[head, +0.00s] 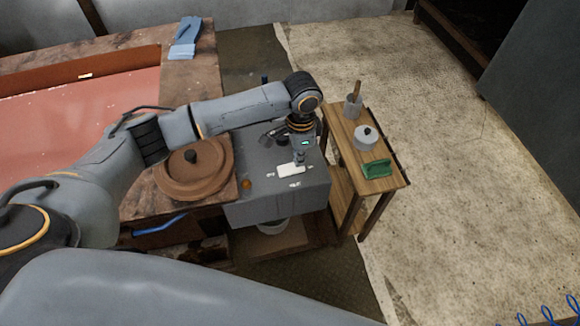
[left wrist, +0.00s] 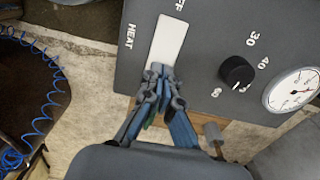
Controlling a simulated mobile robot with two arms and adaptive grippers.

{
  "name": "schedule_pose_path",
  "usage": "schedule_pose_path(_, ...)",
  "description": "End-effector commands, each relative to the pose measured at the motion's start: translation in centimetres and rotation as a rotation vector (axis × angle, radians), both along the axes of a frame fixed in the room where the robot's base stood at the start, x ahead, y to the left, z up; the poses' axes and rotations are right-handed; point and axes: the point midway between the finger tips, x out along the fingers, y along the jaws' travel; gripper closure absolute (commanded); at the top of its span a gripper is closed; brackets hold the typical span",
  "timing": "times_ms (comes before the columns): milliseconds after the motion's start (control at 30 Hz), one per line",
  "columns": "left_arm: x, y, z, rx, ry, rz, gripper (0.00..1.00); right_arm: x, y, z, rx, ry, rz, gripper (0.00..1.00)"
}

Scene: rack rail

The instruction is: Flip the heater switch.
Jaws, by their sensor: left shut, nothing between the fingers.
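The heater is a grey box (head: 265,205) beside the workbench in the head view. Its white rocker switch (head: 291,170) lies on its top face. In the left wrist view the switch (left wrist: 168,42) is a long white plate, with "HEAT" lettered beside it and a partly cut-off "FF" at its far end. My left gripper (head: 299,160) points down over the switch. Its closed, empty fingertips (left wrist: 158,72) are at the switch's near end; I cannot tell whether they touch it. My right gripper is not in view.
The panel also carries a black knob (left wrist: 236,70) and a round gauge (left wrist: 292,90). A brown round lid (head: 180,180) lies left. A wooden side table (head: 355,150) with a pot (head: 366,138) and green item (head: 376,169) stands right.

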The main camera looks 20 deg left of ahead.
Motion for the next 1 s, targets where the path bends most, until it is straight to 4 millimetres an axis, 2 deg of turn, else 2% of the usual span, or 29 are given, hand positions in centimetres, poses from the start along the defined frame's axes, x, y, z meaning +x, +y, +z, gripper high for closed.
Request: schedule_pose_path(1000, 0.0, 0.0, -1.5, 0.001, 0.001, -0.001, 1.00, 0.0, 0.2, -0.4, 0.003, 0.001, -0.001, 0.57)
